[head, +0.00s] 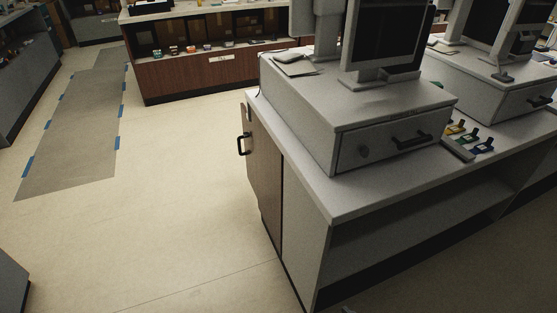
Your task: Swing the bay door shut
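The bay door (264,170) is a brown panel in the left end of the grey counter, in the head view. The far edge seems to stand a little out from the counter end, but I see the panel at a steep angle and cannot tell how wide the gap is. The inside of the bay is hidden. Neither of my grippers shows in this view.
The grey counter (345,206) carries a cash drawer (394,142) with a monitor (383,40). Open floor (185,190) lies left of the door. A grey mat with blue tape (75,130) is farther left. A brown display counter (200,73) stands behind.

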